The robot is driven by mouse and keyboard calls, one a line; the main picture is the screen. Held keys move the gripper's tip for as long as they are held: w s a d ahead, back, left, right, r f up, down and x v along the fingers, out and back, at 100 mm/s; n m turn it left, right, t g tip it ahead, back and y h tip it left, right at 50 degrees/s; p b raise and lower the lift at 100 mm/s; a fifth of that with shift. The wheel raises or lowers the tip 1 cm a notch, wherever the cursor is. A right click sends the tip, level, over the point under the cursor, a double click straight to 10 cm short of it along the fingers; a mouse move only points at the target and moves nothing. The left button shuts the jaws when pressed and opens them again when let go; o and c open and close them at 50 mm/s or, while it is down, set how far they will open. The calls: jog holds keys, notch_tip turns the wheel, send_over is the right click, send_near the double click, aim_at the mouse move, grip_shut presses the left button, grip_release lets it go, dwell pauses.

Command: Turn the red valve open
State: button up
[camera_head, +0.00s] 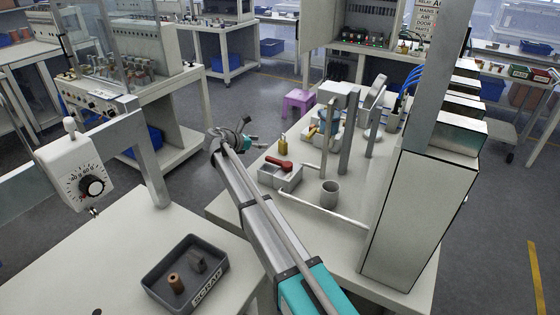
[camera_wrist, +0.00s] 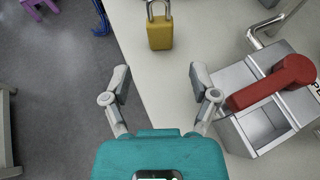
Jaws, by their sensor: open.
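The red valve (camera_head: 279,163) is a red lever with a rounded end. It lies across the top of a grey metal block (camera_head: 291,182) on the white bench. In the wrist view the red valve (camera_wrist: 272,84) is at the right, running diagonally from lower left to upper right. My gripper (camera_wrist: 160,84) is open and empty, its fingers spread wide over the bench edge. The valve lies outside the fingers, just right of the right finger. In the head view my gripper (camera_head: 245,141) is left of the valve and partly hidden by my arm.
A yellow padlock (camera_head: 283,144) stands behind the valve; it also shows ahead of the fingers (camera_wrist: 160,32). A metal pipe (camera_head: 323,213) and a grey cup (camera_head: 329,193) are nearby. The scrap tray (camera_head: 157,297) sits on the front-left table. Floor is left of the bench edge.

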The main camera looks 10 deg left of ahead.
jog(key=shift+s+d+r+m+g+y+p, duration=0.1)
jog(key=shift+d+r+m+g+y+p, duration=0.1)
jog(key=shift+d+r+m+g+p, duration=0.5)
jog(key=shift+s+d+r+m+g+y+p, duration=0.1)
jog(key=shift+d+m+y+p, duration=0.2)
jog(key=shift+p, duration=0.8)
notch_tip(320, 180, up, 11)
jog(key=m+g+y+p, duration=0.8)
jog(key=m+p, duration=0.3)
jog(key=p, duration=1)
send_over(275, 159)
jog(key=shift+s+r+b, duration=0.1)
jog(key=shift+b, duration=0.2)
jog(key=shift+f, duration=0.2)
notch_tip(275, 159, down, 14)
jog(key=b, duration=1.3)
jog(key=shift+r+b, duration=0.25)
jog(key=shift+b, duration=0.15)
grip_shut()
